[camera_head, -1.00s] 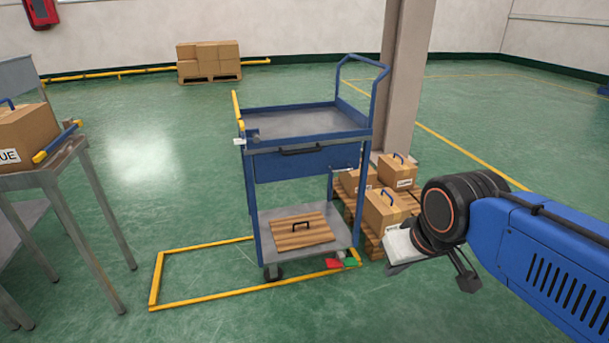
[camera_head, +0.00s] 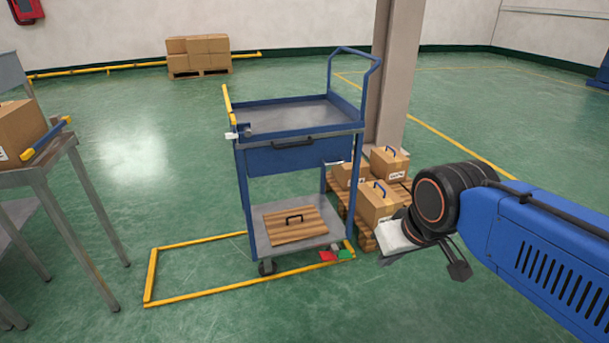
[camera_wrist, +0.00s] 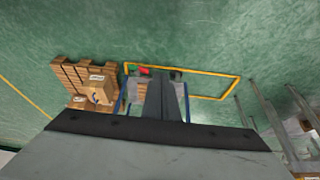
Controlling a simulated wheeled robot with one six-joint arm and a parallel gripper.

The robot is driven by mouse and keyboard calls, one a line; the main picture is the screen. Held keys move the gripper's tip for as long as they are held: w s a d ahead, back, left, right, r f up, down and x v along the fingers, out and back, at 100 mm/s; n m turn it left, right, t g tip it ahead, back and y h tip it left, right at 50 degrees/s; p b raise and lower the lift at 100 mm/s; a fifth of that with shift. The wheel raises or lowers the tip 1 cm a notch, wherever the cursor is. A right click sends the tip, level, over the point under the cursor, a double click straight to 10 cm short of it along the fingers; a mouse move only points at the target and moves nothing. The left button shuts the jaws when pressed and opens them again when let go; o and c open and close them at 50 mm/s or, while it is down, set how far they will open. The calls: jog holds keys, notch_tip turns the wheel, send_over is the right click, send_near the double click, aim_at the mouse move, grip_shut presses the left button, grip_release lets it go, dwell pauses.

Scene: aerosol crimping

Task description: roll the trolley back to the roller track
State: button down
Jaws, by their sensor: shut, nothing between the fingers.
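The trolley (camera_head: 296,118) is blue with a grey top tray, a drawer, a lower shelf and a raised push handle (camera_head: 354,62) at its right end. It stands upright, partly inside a yellow floor frame (camera_head: 205,291). I cannot make out a roller track.
A pallet with handled cartons (camera_head: 379,203) stands right of the trolley, beside a pillar (camera_head: 399,75). A grey table (camera_head: 45,171) with a carton is at the left. More cartons (camera_head: 198,54) stand by the back wall. Red and green pedals (camera_head: 336,254) sit at the trolley's base. Floor between table and trolley is clear.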

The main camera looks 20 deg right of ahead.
jog(key=c, duration=2.5)
grip_release()
jog(key=o, duration=0.5)
jog(key=shift+w, duration=0.1)
jog(key=shift+o, duration=0.9)
jog(key=w+a+r+n+t, duration=0.1)
jog(key=w+n, duration=0.3)
jog(key=w, duration=0.6)
jog(key=w+a+n+t, duration=0.2)
jog(key=w+n+t, duration=0.2)
jog(key=w, duration=0.6)
jog(key=shift+w+a+r+n+y, duration=0.2)
jog(key=shift+w+r+n+y, duration=0.2)
jog(key=shift+n, duration=0.2)
jog(key=n+t, duration=0.6)
jog(key=n, duration=0.3)
send_near(296, 146)
jog(key=w, duration=0.3)
jog(key=w+f, duration=0.1)
jog(key=w, duration=0.3)
jog(key=w+f, duration=0.1)
jog(key=w, duration=0.2)
jog(key=shift+w+a, duration=0.25)
jog(key=shift+w, duration=0.05)
jog(key=shift+c, duration=0.6)
grip_shut()
